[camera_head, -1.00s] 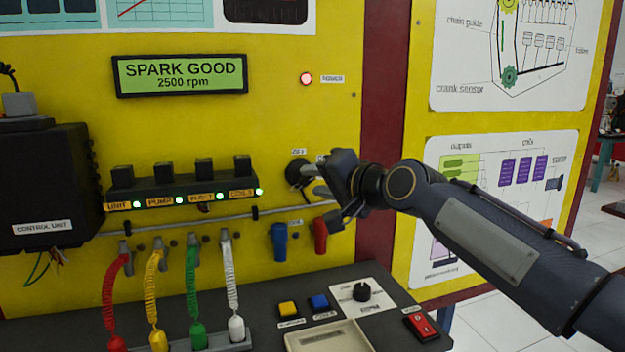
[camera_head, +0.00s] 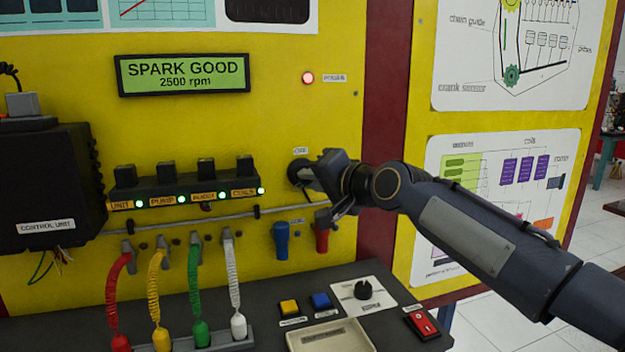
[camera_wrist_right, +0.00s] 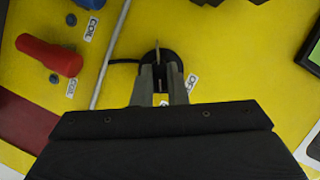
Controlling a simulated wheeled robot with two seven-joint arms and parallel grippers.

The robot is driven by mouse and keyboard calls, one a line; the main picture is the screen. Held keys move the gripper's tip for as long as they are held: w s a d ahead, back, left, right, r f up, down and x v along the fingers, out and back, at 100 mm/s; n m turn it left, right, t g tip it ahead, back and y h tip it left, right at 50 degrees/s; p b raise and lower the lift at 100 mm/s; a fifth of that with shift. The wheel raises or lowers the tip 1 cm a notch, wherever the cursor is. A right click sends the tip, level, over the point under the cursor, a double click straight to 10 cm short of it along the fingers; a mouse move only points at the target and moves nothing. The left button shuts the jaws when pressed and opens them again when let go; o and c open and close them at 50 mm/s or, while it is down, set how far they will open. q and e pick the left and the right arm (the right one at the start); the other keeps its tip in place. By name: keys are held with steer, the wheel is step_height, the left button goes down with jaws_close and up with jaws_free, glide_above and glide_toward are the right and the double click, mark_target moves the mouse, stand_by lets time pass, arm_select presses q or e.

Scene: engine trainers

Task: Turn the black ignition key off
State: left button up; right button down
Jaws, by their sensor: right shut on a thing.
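The black ignition key switch (camera_head: 295,170) is on the yellow panel, below the red lamp and right of the relay row. In the right wrist view the dark round switch (camera_wrist_right: 152,56) shows with a thin key (camera_wrist_right: 157,56) standing up from it. My right gripper (camera_head: 308,178) is at the switch, and its two fingers (camera_wrist_right: 159,88) are shut on the key. The gripper hides part of the switch in the head view. My left gripper is not in view.
Blue (camera_head: 281,240) and red (camera_head: 321,236) plugs hang just below the switch. A display (camera_head: 182,75) reads SPARK GOOD, 2500 rpm, and a red lamp (camera_head: 308,77) is lit.

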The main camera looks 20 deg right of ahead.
steer(key=shift+a+n+g+h+p, duration=0.2)
steer(key=shift+n+h+p, duration=0.9)
steer(key=shift+n, duration=0.95)
steer(key=shift+a+n+g+h+p, duration=0.1)
steer(key=shift+n+g+h+p, duration=0.4)
steer(key=shift+n+h, duration=1.3)
steer(key=shift+d+n, duration=0.1)
steer(key=shift+n, duration=0.35)
steer(key=c, duration=1.4)
jaws_free()
steer(key=shift+r, duration=0.1)
steer(key=shift+c, duration=0.2)
